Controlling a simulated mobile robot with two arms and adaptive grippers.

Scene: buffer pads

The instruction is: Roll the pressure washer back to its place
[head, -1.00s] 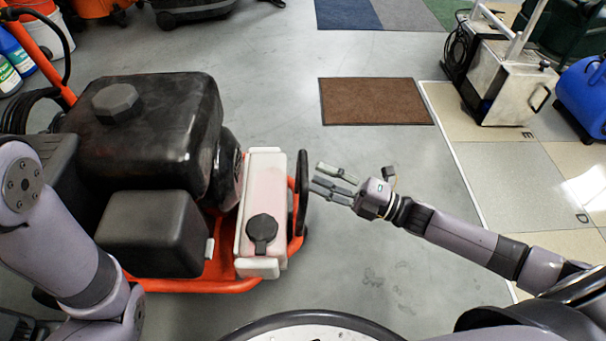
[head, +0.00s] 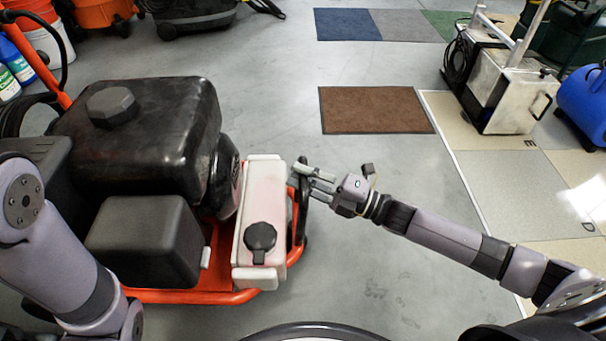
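The pressure washer (head: 150,130) stands at the left of the head view, with a black engine, an orange frame (head: 190,297) and a white tank (head: 258,225) with a black cap. A thin upright black part (head: 303,220) stands at its right end. My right gripper (head: 308,180) reaches that black part from the right. Its fingers are spread apart and overlap the part's upper end in the picture; whether they touch it, I cannot tell. My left arm comes in along the washer's left side, and its gripper is out of sight.
A brown mat (head: 375,110) lies on the grey floor beyond my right gripper. A metal machine (head: 510,95) and a blue blower (head: 585,100) stand at the upper right on tiles. Bottles (head: 15,62) and a bucket (head: 40,40) stand at the upper left. The middle floor is clear.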

